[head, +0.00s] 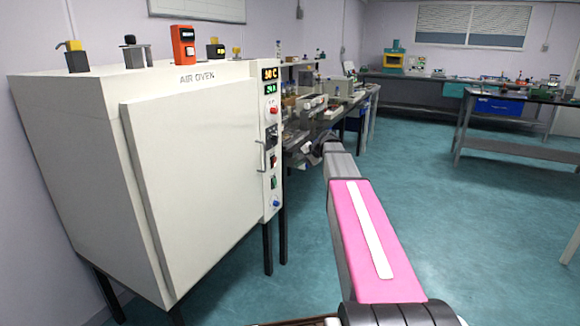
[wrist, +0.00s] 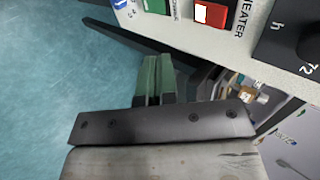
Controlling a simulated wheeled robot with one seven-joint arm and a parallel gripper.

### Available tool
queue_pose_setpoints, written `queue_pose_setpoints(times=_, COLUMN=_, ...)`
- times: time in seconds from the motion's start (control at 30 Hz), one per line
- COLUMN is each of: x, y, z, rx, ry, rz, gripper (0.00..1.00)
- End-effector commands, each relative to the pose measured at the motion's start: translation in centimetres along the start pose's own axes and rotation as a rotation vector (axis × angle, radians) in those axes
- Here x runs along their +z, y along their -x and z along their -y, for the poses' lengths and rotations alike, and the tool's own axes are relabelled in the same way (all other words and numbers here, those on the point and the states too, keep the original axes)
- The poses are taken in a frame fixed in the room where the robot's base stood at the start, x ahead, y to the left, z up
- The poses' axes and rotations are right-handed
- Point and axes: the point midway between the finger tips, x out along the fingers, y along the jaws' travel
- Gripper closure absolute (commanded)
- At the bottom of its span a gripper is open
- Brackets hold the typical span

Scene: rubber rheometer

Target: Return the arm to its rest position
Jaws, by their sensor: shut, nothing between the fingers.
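My arm (head: 365,230), with a pink upper link, reaches forward from the bottom of the head view, just right of the air oven. Its far end is near the oven's control panel and the cluttered bench behind; the gripper is too small to make out there. In the wrist view my gripper (wrist: 153,80) shows green fingers close together, shut and empty. It is just below a panel (wrist: 230,15) with a red heater switch and a black knob, and appears apart from it.
The white air oven (head: 190,170) stands on dark legs at the left, its door closed, with several small items on top. A cluttered bench (head: 340,105) lies beyond my arm. Another table (head: 510,98) stands at the right. The teal floor (head: 440,215) right of my arm is clear.

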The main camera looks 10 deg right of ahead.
Motion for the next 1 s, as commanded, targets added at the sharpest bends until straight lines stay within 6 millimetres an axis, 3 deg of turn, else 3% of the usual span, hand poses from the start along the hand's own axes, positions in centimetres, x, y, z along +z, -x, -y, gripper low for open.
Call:
queue_pose_setpoints(times=0.2, x=0.1, y=2.2, z=-0.6, rx=0.001, ry=0.000, rz=0.000, gripper=1.00)
queue_pose_setpoints(times=0.37, x=1.8, y=1.4, z=-2.3, rx=0.040, ry=0.020, rz=0.007, gripper=1.00)
queue_pose_setpoints(times=0.47, x=4.9, y=-0.5, z=-5.3, rx=0.118, ry=0.061, rz=0.021, gripper=1.00)
queue_pose_setpoints(times=0.7, x=15.2, y=-5.0, z=-15.4, rx=0.392, ry=0.242, rz=0.086, gripper=1.00)
queue_pose_setpoints(times=0.9, x=23.1, y=-6.0, z=-22.9, rx=0.609, ry=0.416, rz=0.165, gripper=1.00)
queue_pose_setpoints(times=1.0, x=25.9, y=-5.9, z=-25.6, rx=0.694, ry=0.491, rz=0.201, gripper=1.00)
